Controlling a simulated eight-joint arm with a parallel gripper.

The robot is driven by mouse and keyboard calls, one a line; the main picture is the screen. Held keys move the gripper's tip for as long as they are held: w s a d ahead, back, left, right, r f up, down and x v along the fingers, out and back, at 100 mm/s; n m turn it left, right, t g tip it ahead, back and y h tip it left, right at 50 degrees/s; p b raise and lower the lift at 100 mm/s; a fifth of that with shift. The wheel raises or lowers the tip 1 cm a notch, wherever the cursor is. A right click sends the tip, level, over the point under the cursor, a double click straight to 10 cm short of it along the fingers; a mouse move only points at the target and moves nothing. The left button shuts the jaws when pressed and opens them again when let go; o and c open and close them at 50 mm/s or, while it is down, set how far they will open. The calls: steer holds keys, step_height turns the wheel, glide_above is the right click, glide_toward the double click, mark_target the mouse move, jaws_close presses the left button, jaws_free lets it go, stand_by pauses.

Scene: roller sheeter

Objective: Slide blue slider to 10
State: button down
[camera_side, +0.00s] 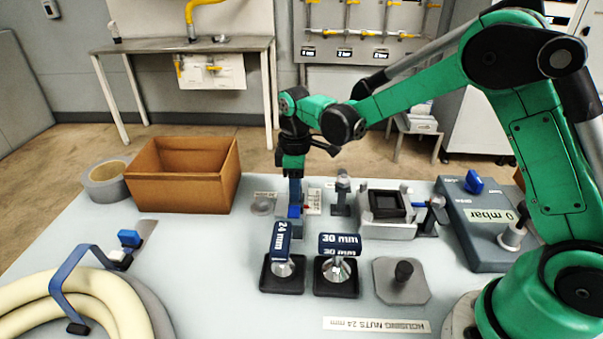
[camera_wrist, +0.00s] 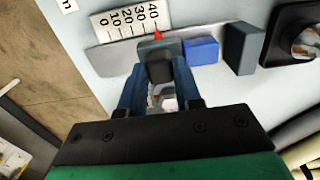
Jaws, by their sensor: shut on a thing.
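The slider's dark grey block (camera_wrist: 160,62) carries a red pointer (camera_wrist: 158,36) and sits on a light grey rail (camera_wrist: 103,59). A blue block (camera_wrist: 201,51) lies right beside it on the rail in the wrist view. The pointer stands by the 40 end of the white scale plate (camera_wrist: 128,20), which reads 0 to 40. My gripper (camera_wrist: 160,74) is shut on the grey block, one blue finger on each side. In the side view my gripper (camera_side: 295,203) points down at the slider, partly hiding it; the scale (camera_side: 314,202) shows to its right.
A dark grey stop (camera_wrist: 244,48) stands beyond the blue block. Two labelled stands, 24 mm (camera_side: 281,244) and 30 mm (camera_side: 339,244), are in front. A cardboard box (camera_side: 183,184) is left, and a pressure device (camera_side: 487,232) is right.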

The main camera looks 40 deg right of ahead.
stand_by(0.8)
steer(key=shift+w+d, duration=1.3)
steer(key=shift+w, duration=0.05)
steer(key=c, duration=0.6)
jaws_free()
steer(key=shift+r, duration=2.85)
